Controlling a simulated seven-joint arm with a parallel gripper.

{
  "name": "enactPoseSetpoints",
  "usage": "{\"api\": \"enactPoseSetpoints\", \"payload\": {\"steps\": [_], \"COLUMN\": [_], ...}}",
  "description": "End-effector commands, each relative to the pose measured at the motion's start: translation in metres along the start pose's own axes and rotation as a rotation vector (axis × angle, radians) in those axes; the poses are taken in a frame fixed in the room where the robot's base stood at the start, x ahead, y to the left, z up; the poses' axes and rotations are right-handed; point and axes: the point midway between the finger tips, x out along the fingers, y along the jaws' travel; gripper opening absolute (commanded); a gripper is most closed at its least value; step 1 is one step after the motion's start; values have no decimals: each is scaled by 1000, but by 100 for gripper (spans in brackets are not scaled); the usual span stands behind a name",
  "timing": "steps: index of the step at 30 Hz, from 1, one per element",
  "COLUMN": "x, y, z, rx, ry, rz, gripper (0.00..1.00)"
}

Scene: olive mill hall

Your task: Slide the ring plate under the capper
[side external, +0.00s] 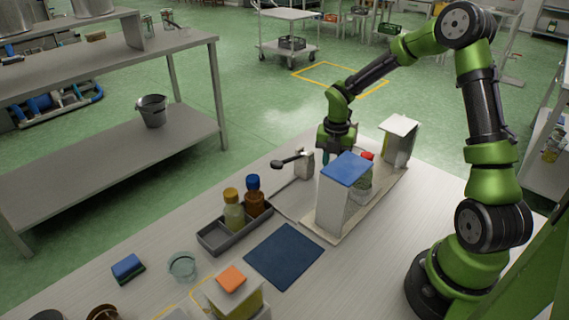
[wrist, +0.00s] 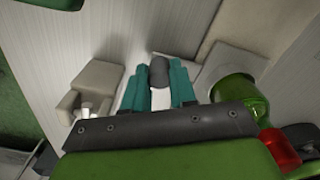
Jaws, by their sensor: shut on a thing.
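My gripper (wrist: 158,76) has its teal fingers on either side of a dark grey knob (wrist: 158,68) in the wrist view, and is shut on it. In the side view my gripper (side external: 326,157) is low behind a blue-topped box (side external: 333,203), which hides part of it. A pale square plate (wrist: 243,62) lies right of the fingers, with a green glass bottle (wrist: 234,92) with a red cap (wrist: 281,147) over it. The bottle also shows in the side view (side external: 361,187). I cannot tell for sure which part is the ring plate or the capper.
A pale box (side external: 399,143) stands at the board's far end. A grey tray (side external: 222,237) with two bottles and a dark blue mat (side external: 284,255) lie nearer.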

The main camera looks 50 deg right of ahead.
Motion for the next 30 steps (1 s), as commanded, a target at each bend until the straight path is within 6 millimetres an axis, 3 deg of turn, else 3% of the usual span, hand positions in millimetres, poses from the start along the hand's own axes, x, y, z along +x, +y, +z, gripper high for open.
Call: {"api": "enactPoseSetpoints", "payload": {"steps": [7, 16, 21, 30], "x": [-1, -1, -1, -1], "y": [5, 41, 54, 58], "z": [-9, -80, -106, -114], "rx": [-5, -10, -4, -4], "ry": [0, 0, 0, 2], "rz": [0, 0, 1, 3], "gripper": [0, 0, 0, 0]}}
